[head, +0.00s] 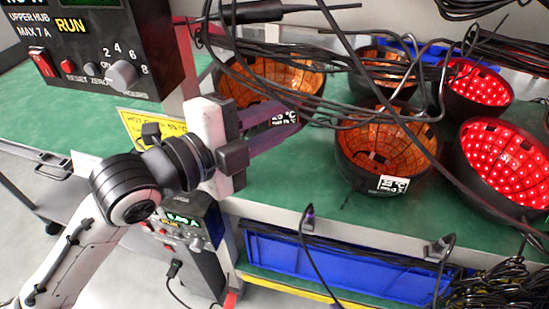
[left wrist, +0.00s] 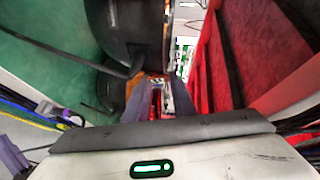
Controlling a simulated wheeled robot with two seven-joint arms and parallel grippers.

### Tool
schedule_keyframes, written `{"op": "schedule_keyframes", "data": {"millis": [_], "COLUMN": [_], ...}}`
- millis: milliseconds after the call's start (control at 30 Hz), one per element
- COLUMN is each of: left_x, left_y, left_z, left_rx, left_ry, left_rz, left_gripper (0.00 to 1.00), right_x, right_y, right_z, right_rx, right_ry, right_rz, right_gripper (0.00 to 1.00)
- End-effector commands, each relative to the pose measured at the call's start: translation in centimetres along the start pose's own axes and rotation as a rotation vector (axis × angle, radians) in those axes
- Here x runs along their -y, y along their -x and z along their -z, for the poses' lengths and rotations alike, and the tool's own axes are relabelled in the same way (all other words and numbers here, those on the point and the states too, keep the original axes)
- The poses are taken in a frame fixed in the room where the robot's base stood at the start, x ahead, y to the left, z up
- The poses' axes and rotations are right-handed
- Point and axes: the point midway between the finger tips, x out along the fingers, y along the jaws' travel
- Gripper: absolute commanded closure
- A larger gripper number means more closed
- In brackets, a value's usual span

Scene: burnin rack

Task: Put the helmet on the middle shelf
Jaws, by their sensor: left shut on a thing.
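Several bowl-shaped black helmets stand on the green upper shelf.
The green shelf (head: 60,110) carries black cables looped over the helmets. A control box (head: 90,45) hangs at upper left. A blue bin (head: 350,265) sits on the level below, with cable clips (head: 308,218) along the shelf edge and a cable heap (head: 500,285) at lower right.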

Motion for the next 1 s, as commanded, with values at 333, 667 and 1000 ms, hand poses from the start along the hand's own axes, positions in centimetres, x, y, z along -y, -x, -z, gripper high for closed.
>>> {"op": "schedule_keyframes", "data": {"millis": [333,667,1000], "left_x": [-5.0,-8.8,-9.1], "left_y": [-0.6,-1.1,-1.2], "left_z": [-1.0,-1.8,-1.8], "left_rx": [-0.001,0.000,-0.001], "left_ry": [-0.007,-0.005,-0.009], "left_rz": [0.009,0.007,0.008], "left_gripper": [1.00,1.00,1.00], "right_x": [0.6,0.5,0.4], "right_y": [-0.5,-1.0,-1.0], "right_z": [0.4,0.1,0.4], "right_rx": [-0.017,-0.017,-0.021], "right_ry": [0.001,0.003,0.002], "right_rz": [0.009,0.008,0.007], "right_gripper": [1.00,1.00,1.00]}}
